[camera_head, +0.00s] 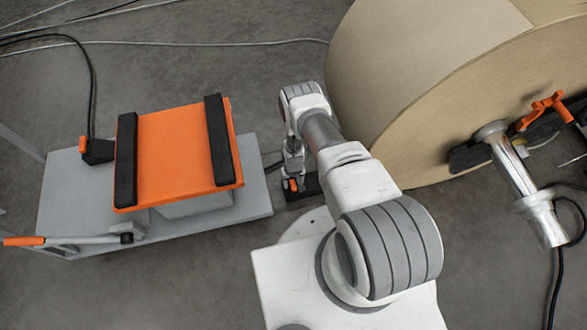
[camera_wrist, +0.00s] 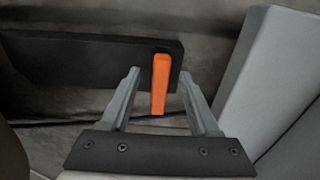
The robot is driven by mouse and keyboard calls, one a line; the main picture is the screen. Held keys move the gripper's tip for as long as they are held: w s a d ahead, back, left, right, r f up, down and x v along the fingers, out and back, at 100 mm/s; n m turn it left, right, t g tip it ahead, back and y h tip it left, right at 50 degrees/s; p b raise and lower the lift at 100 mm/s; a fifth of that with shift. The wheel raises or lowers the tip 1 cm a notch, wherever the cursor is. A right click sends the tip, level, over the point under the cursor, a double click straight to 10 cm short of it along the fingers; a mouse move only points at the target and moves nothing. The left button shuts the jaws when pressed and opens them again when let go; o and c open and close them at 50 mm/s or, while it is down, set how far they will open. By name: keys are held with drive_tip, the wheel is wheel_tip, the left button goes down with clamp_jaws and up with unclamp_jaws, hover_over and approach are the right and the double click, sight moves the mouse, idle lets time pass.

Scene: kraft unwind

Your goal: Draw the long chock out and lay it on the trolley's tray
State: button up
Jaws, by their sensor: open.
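The long chock, a black bar with an orange grip, lies on the floor at the foot of the big roll in the head view (camera_head: 308,186). It spans the left and middle of the wrist view (camera_wrist: 85,60), its orange tab (camera_wrist: 160,84) upright near its right end. My gripper (camera_head: 292,178) hangs over it, partly hidden by my arm. In the wrist view my gripper (camera_wrist: 158,78) is open, its fingers on either side of the tab with gaps showing. The trolley (camera_head: 75,190) stands left, with an orange top (camera_head: 170,150) carrying two black strips.
The large brown roll (camera_head: 440,70) fills the upper right, with a metal shaft end (camera_head: 515,185) and orange clamp (camera_head: 545,108). A lever with an orange grip (camera_head: 25,241) and a small black-and-orange block (camera_head: 97,150) are at the trolley's left. Cables cross the floor.

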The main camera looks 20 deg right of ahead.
wheel_tip(320, 180, up, 14)
drive_tip(key=p, duration=0.4)
drive_tip(key=shift+s+f+p, duration=0.15)
drive_tip(key=shift+f+p, duration=0.1)
drive_tip(key=shift+p, duration=0.05)
